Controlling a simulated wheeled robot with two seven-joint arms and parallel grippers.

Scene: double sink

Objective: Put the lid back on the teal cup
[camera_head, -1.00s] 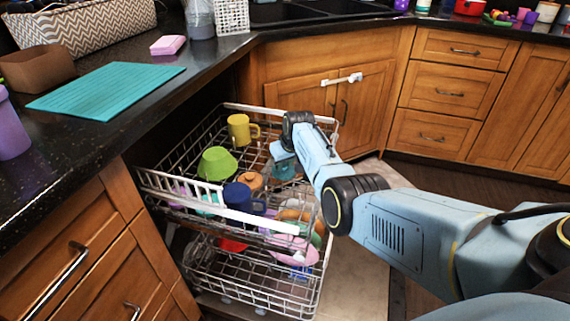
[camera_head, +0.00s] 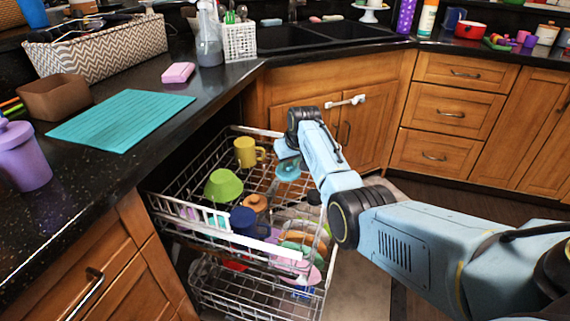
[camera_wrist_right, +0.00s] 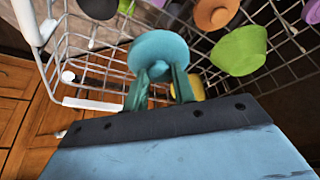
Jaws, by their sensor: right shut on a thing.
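My right gripper (camera_head: 287,156) is shut on a round teal lid (camera_head: 289,172) over the back right of the upper dishwasher rack. In the right wrist view, the lid (camera_wrist_right: 160,52) is a flat disc with its stem between the two fingers (camera_wrist_right: 158,88). It appears clear of the rack wires. A small teal piece (camera_head: 214,219) shows low in the rack behind the front rail; I cannot tell whether it is the teal cup. No other teal cup is clearly visible. My left gripper is not in view.
The upper rack (camera_head: 170,206) holds a yellow mug (camera_head: 246,152), a green bowl (camera_head: 223,185), a blue mug (camera_head: 243,220) and an orange lidded item (camera_head: 256,203). The counter at left has a teal mat (camera_head: 122,120), a purple lidded cup (camera_head: 22,160) and a pink sponge (camera_head: 178,72).

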